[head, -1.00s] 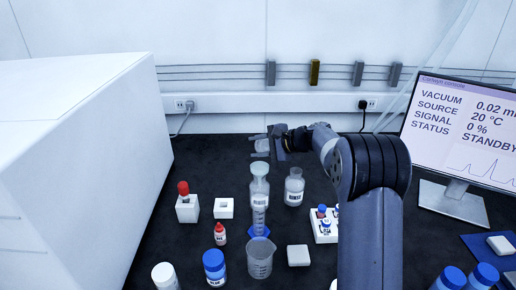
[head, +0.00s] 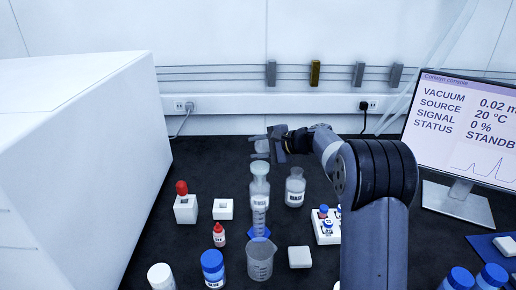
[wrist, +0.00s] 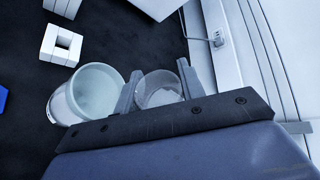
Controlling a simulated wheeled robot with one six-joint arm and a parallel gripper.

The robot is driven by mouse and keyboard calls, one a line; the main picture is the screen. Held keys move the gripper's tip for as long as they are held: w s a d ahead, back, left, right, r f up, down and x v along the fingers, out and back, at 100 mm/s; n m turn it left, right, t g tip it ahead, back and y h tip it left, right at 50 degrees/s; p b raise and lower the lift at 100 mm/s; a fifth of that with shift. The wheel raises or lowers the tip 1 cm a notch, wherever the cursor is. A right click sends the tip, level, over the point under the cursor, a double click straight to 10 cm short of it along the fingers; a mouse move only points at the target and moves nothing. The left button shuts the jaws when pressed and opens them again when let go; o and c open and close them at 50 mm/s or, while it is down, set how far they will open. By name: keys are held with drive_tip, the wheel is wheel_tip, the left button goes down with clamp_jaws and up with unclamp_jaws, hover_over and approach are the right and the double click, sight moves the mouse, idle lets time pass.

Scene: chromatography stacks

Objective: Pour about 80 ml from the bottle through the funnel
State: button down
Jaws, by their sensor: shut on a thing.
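My gripper (head: 278,145) is shut on a clear vessel (head: 262,148), which shows between the fingers in the wrist view (wrist: 160,90). I cannot make out a label or its contents. It is held above and behind the funnel top (head: 260,169). In the wrist view a wide pale round mouth (wrist: 92,92), which looks like the funnel, is just left of the fingers, apart from the held vessel. A clear labelled bottle (head: 295,188) stands upright right of the cylinder.
An empty beaker (head: 260,262) stands in front of the cylinder. A vial rack (head: 326,228) and monitor (head: 468,130) are right.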

drive_tip(key=shift+f+n+t+b, duration=0.1)
drive_tip(key=shift+n+t+b, duration=0.35)
drive_tip(key=shift+b, duration=1.75)
drive_tip(key=shift+s+n+b, duration=0.1)
drive_tip(key=shift+n+b, duration=0.15)
drive_tip(key=shift+b, duration=0.75)
drive_tip(key=shift+s+n+t+b, duration=0.1)
drive_tip(key=shift+n+t+b, duration=0.3)
drive_tip(key=shift+b, duration=0.95)
drive_tip(key=shift+t+b, duration=0.25)
drive_tip(key=shift+b, duration=0.7)
drive_tip(key=shift+s+n+b, duration=0.1)
drive_tip(key=shift+n+b, duration=0.3)
drive_tip(key=shift+b, duration=0.75)
idle(1.4)
